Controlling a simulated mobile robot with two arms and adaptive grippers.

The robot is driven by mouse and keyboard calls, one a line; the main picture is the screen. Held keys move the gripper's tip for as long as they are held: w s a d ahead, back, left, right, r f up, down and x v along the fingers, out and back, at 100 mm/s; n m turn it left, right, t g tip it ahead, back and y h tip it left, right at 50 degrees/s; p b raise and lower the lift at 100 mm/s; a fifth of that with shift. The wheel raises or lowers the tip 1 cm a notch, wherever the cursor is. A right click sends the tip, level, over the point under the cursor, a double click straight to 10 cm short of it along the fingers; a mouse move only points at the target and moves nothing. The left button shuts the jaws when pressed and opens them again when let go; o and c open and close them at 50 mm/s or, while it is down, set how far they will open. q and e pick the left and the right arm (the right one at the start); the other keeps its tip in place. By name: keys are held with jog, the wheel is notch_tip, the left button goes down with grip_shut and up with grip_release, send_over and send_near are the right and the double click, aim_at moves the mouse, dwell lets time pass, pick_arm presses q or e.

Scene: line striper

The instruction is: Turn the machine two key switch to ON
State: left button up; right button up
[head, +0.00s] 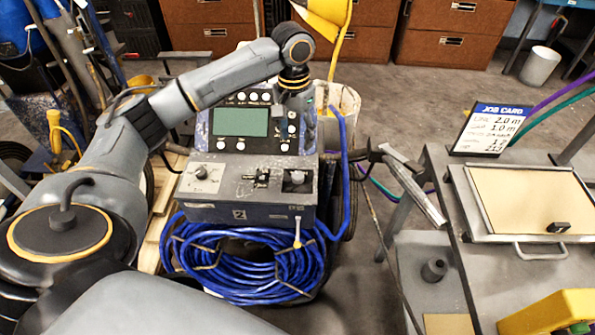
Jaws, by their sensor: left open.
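Machine two (238,213) is a dark blue unit marked "2", with a grey top panel in front of an upright display (240,122). A small knob or switch (202,173) sits on a pale plate at the panel's left. My left gripper (298,122) is open, pointing down over the display's right side, behind and above the panel. Its fingertips are hard to make out. My right gripper is not in view.
A coiled blue hose (245,262) hangs at the machine's front. A grey bench (445,215) with a framed board (530,200) and a job card (490,128) stands at the right. Brown drawers (450,35) stand behind. Handlebars (375,153) stick out at the machine's right.

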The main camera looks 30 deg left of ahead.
aim_at(298, 175)
pick_arm(q)
jog(key=f, duration=1.3)
jog(key=shift+d+f, duration=0.25)
jog(key=shift+f, duration=0.05)
jog(key=shift+c, duration=0.2)
grip_shut()
